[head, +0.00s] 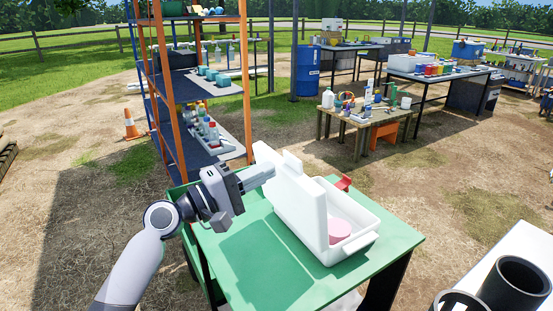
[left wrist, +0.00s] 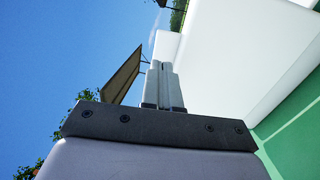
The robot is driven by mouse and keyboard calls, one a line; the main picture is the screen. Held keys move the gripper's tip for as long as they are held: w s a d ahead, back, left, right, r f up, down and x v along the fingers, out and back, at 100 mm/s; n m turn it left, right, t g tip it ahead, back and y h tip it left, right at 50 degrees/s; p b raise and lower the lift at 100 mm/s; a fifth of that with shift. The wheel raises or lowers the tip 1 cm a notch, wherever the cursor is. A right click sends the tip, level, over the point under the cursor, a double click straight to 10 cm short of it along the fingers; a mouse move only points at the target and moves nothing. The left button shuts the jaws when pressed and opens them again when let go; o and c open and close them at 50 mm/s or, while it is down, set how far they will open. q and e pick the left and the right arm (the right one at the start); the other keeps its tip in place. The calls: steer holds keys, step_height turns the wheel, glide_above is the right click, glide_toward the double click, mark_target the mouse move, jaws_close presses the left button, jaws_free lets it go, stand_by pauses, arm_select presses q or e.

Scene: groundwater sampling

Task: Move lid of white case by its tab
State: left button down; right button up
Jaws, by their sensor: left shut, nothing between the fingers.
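The white case (head: 358,243) stands on the green table (head: 235,262). Its lid (head: 300,210) is raised, standing steeply along the case's left side, with a small white block, perhaps the tab (head: 292,162), at its upper edge. A pink round object (head: 339,230) lies inside the case. My left gripper (head: 272,170) is shut and empty, its fingertips at the lid's upper left side; I cannot tell whether they touch it. In the left wrist view the closed fingers (left wrist: 161,75) point up beside the large white lid (left wrist: 225,60). My right gripper is out of view.
A small red piece (head: 343,183) shows at the case's back edge. An orange and blue shelf rack (head: 205,88) stands behind the table on the left. Black cylinders (head: 515,280) on a white surface are at lower right. The green table's front is clear.

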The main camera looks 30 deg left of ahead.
mark_target(290, 159)
arm_select(q)
steer(key=shift+p+x, duration=0.35)
steer(key=shift+x, duration=1.4)
steer(key=shift+w, duration=0.1)
